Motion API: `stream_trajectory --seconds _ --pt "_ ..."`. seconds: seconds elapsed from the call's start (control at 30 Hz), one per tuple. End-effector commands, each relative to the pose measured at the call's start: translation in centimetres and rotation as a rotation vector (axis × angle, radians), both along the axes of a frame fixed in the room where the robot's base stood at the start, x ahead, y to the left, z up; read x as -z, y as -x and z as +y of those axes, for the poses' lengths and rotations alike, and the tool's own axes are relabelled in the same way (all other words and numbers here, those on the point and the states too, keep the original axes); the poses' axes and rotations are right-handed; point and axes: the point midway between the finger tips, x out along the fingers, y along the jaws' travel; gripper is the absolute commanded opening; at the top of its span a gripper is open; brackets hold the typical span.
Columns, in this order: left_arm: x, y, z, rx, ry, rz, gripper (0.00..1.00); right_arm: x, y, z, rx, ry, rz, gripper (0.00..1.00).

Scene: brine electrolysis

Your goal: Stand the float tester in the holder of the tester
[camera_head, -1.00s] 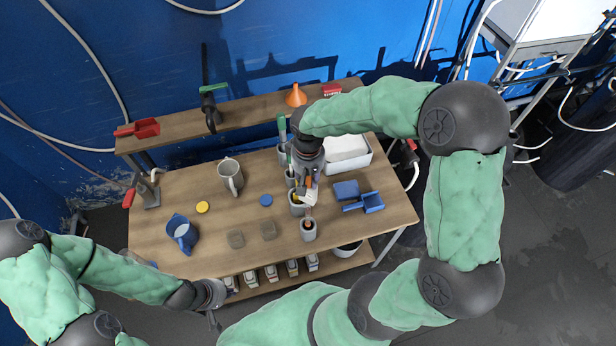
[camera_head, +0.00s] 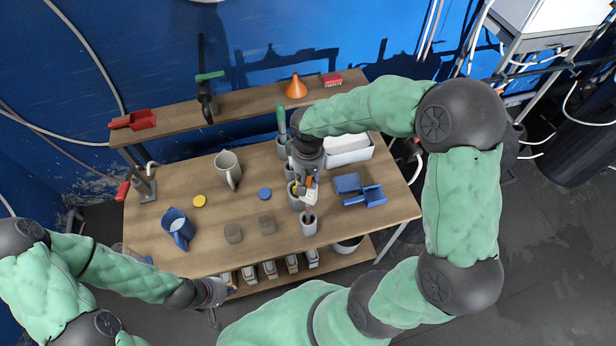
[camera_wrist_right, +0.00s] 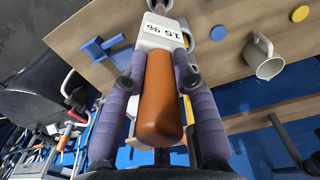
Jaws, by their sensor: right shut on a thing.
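My right gripper (camera_wrist_right: 158,80) is shut on the float tester, with purple fingers on both sides of its orange handle (camera_wrist_right: 158,105). Its white part, marked "15 %" (camera_wrist_right: 163,32), extends beyond the fingers. In the head view the tester's white part (camera_head: 313,190) shows just below the right gripper (camera_head: 308,175). A grey cup-like holder (camera_head: 309,228) stands just below it near the table's front edge; a brownish part shows at its mouth. I cannot tell whether the tester's lower end is inside it. My left gripper (camera_head: 214,293) is off the table's front edge; its fingers are unclear.
Other grey holders (camera_head: 295,202) stand beside and behind the gripper. A blue stand (camera_head: 365,196) lies to the right, a white tray (camera_head: 346,152) behind. A grey mug (camera_head: 228,170), a blue jug (camera_head: 178,229) and coloured discs stand left.

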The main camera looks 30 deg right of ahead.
Motion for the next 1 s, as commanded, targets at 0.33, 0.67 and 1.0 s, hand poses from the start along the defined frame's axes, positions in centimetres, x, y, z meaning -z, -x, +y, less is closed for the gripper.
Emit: stream_trajectory --seconds 0.33,0.67,1.0 --pt "1.7 0.0 0.0 0.0 0.0 0.0 0.0 2.0 0.0 0.0 0.0 0.0 0.0 0.0" --pt "2.7 0.0 0.0 0.0 0.0 0.0 0.0 3.2 0.0 0.0 0.0 0.0 -0.001 0.0" --pt "2.7 0.0 0.0 0.0 0.0 0.0 0.0 3.2 0.0 0.0 0.0 0.0 -0.001 0.37"
